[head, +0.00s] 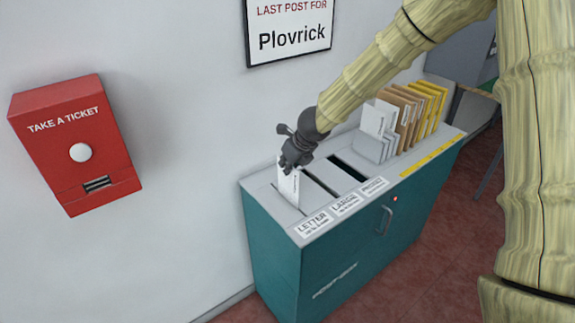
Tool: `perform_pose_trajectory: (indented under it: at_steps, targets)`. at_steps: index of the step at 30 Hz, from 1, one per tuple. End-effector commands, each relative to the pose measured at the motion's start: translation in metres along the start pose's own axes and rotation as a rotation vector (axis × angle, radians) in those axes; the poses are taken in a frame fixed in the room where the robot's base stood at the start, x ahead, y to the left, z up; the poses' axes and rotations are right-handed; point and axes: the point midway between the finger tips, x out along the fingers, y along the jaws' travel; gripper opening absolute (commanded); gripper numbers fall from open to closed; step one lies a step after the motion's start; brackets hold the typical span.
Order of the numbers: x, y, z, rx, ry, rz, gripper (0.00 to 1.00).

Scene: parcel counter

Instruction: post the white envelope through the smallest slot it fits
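My gripper (291,166) is shut on the top of a white envelope (289,187) and holds it upright over the teal post box (335,260). The envelope's lower edge meets the narrow slot (302,212) behind the LETTER label (313,224). I cannot tell whether that edge is inside the slot or just above it. The LARGE slot (321,184) beside it is wider and empty. The third slot (346,168), to its right, is the widest and also empty.
A rack (372,150) on the box top holds upright white, brown and yellow envelopes. A red ticket dispenser (80,151) and a framed sign (290,30) are on the wall behind. A yellow strip (432,157) runs along the box's front edge.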

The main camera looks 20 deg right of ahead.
Motion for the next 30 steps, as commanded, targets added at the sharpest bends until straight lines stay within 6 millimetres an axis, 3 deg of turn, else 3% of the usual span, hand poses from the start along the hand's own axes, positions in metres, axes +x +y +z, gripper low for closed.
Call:
perform_pose_trajectory:
  at_steps: [15,27,30]
  targets:
    - [0.02,0.0,-0.012,0.0,0.0,0.0,0.0]
    - [0.021,0.0,-0.012,0.0,0.0,0.0,0.0]
    - [0.021,0.0,-0.012,0.0,0.0,0.0,0.2]
